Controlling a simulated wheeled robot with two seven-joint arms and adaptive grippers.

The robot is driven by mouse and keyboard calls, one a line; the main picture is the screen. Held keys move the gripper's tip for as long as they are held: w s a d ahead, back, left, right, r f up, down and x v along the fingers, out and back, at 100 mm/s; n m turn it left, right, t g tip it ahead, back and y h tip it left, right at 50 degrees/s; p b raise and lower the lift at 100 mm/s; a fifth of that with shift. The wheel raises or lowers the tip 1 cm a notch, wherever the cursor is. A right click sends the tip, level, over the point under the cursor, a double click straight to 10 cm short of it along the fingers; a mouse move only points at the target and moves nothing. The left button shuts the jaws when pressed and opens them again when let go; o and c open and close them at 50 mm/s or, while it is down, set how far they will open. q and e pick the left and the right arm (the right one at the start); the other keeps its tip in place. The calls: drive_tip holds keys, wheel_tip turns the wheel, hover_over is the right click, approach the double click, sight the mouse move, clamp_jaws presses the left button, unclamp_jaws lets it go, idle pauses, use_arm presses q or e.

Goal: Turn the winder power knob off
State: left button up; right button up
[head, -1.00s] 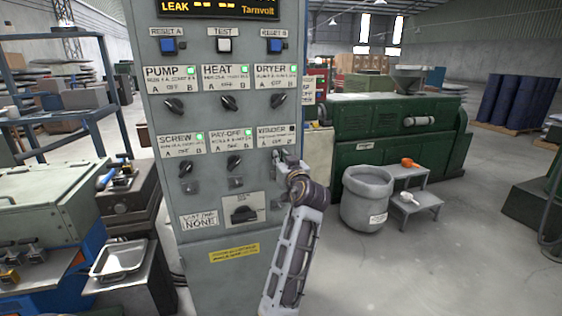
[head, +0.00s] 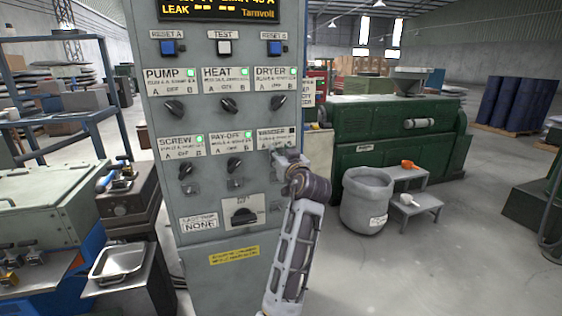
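The grey control cabinet (head: 220,120) stands in front of me with rows of knobs. The winder label (head: 276,139) is at the right end of the lower knob row, and its small lamp is dark. The winder knob below it is hidden behind my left gripper (head: 283,158). The gripper is up against the panel there, seen from behind, so its fingers and any hold on the knob cannot be made out. My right gripper is not in view.
The pay-off knob (head: 235,165) is close to the left of my gripper; the dryer knob (head: 279,101) is above it. The main rotary switch (head: 243,215) is below left.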

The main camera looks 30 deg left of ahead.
use_arm(q)
drive_tip(key=shift+r, duration=3.7)
